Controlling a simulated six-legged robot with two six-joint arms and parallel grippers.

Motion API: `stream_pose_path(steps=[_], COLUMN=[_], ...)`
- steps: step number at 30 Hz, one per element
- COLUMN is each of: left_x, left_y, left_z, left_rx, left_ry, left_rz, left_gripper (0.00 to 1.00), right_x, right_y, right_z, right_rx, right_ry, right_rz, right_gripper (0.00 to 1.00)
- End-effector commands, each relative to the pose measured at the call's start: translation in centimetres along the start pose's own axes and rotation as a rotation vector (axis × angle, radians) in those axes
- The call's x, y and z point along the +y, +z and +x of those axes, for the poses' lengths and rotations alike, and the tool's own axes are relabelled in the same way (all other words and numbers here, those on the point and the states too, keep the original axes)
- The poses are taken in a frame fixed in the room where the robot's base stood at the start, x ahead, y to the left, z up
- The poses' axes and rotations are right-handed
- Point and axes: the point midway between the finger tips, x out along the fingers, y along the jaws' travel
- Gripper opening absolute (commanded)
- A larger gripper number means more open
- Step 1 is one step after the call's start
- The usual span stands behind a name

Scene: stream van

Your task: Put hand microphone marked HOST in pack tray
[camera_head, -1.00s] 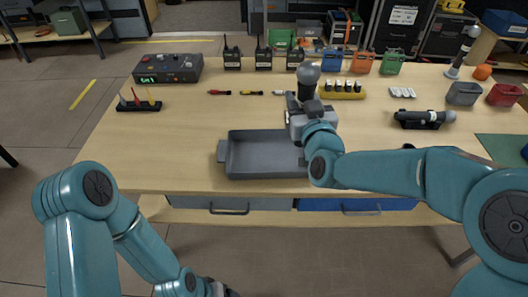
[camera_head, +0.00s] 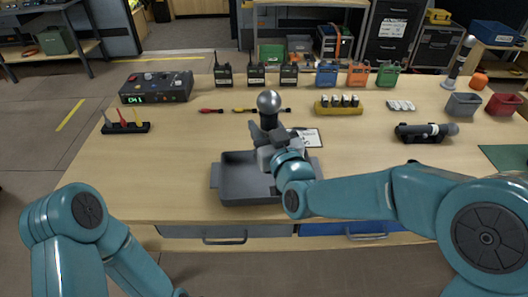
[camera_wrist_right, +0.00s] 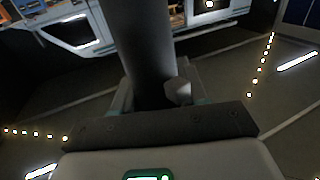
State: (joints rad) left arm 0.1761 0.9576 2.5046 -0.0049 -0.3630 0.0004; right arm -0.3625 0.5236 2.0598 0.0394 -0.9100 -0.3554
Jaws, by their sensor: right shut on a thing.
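A hand microphone with a grey ball head (camera_head: 268,101) and dark body stands upright in my right gripper (camera_head: 267,137). The gripper is shut on it, above the back edge of the grey pack tray (camera_head: 230,188). In the right wrist view the dark microphone body (camera_wrist_right: 148,50) rises between the fingers. No HOST marking is readable on it. The tray looks empty where it shows; my right wrist hides its right part. My left arm is at lower left, and its gripper is out of the picture.
A second microphone lies in a dark cradle (camera_head: 424,132) at right. Another stands upright (camera_head: 458,62) at the back right. A white card (camera_head: 308,138) lies behind the tray. Radios (camera_head: 256,75) and screwdrivers (camera_head: 210,111) sit farther back. The table left of the tray is clear.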

Motion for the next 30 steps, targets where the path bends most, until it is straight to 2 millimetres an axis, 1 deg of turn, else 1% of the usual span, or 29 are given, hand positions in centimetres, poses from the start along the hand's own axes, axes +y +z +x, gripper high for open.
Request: stream_pose_path(steps=[1,3,7,12,15,23,28,29,30], left_x=[0.0,-0.1,-0.1,-0.1,-0.1,-0.1,-0.3,-0.3,-0.3], left_y=[0.0,0.0,0.0,0.0,0.0,0.0,0.0,0.0,0.0], left_z=[0.1,0.1,0.2,0.4,0.4,0.4,1.0,0.9,0.8], left_rx=[0.0,0.0,0.0,0.0,0.0,0.0,0.0,0.0,0.0], left_ry=[0.0,0.0,0.0,0.0,0.0,0.0,0.0,0.0,0.0], left_rz=[0.0,0.0,0.0,0.0,0.0,0.0,0.0,0.0,0.0], left_gripper=[0.8,0.8,0.8,0.8,0.8,0.8,0.8,0.8,0.8], right_x=[-0.1,0.0,-0.1,-0.1,-0.1,-0.1,-0.1,-0.1,-0.1], right_y=[1.1,2.0,3.0,5.9,6.9,7.0,7.4,7.3,7.3], right_z=[0.0,0.1,0.2,0.3,0.3,0.3,0.3,0.3,0.3], right_rx=[-0.002,0.0,0.002,-0.001,0.002,0.004,0.004,0.002,0.002], right_ry=[-0.001,0.0,0.0,0.0,0.0,0.0,0.0,0.0,0.0], right_rz=[-0.001,0.001,0.001,0.0,0.0,0.0,0.0,0.0,0.0], right_gripper=[0.0,0.0,0.0,0.0,0.0,0.0,0.0,0.49,0.62])
